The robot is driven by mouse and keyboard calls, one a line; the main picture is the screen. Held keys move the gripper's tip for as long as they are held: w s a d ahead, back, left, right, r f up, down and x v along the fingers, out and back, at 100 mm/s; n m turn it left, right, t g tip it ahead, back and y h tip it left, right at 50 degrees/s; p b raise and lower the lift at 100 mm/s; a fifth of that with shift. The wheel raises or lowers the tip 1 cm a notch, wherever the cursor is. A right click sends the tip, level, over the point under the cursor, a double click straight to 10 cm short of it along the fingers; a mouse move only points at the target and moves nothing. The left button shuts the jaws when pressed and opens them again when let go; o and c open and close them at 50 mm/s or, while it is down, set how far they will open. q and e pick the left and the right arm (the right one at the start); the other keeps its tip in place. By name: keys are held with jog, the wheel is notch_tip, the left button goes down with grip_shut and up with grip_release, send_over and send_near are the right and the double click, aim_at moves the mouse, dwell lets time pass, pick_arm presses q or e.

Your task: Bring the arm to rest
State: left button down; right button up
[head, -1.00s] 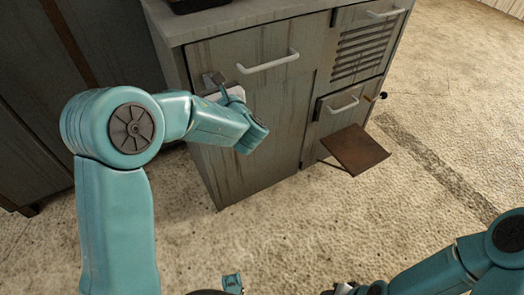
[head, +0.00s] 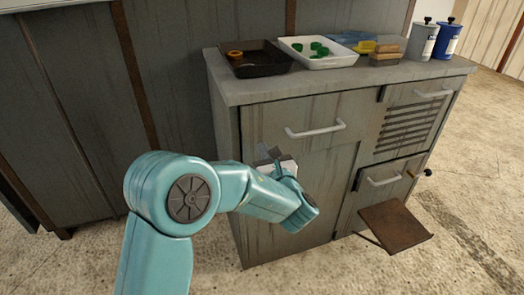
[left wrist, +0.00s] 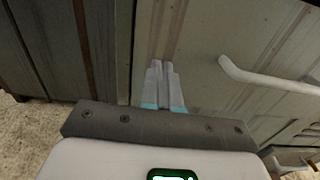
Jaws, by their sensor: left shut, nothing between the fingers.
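My teal left arm comes in from the left in the head view and ends at my left gripper (head: 268,154), in front of the grey cabinet (head: 262,225). The gripper is below and to the left of the white upper door handle (head: 315,129), apart from it. In the left wrist view the two fingers of the gripper (left wrist: 161,75) are together with nothing between them. The white handle (left wrist: 265,84) is off to their right. Whether the fingertips touch the cabinet front is unclear. My right gripper is not in view.
The cabinet top holds a black tray (head: 232,64), a white tray (head: 342,61) with green pieces, sponge-like blocks (head: 384,57) and two canisters (head: 445,42). A brown flap (head: 395,229) sticks out low at the right. Open floor (head: 480,170) lies right of the cabinet.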

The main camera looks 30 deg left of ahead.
pick_arm(q)
jog(key=p+v, duration=0.1)
jog(key=v, duration=0.9)
jog(key=s+f+n+g+h, duration=0.35)
jog(key=s+f+g, duration=0.35)
jog(key=f, duration=0.6)
jog(key=s+f+n+g+h, duration=0.3)
jog(key=s+f+g+h, duration=0.2)
jog(key=s+f, duration=0.65)
jog(key=s+d+f+n+h, duration=0.3)
jog(key=d+f+n+h, duration=0.25)
jog(key=n, duration=0.55)
jog(key=s+d+f+n+h, duration=0.35)
jog(key=d+f+n, duration=0.3)
jog(key=n, duration=0.45)
notch_tip(320, 180, up, 26)
jog(key=p, duration=2.5)
jog(key=shift+w+t, duration=0.4)
jog(key=shift+w, duration=0.05)
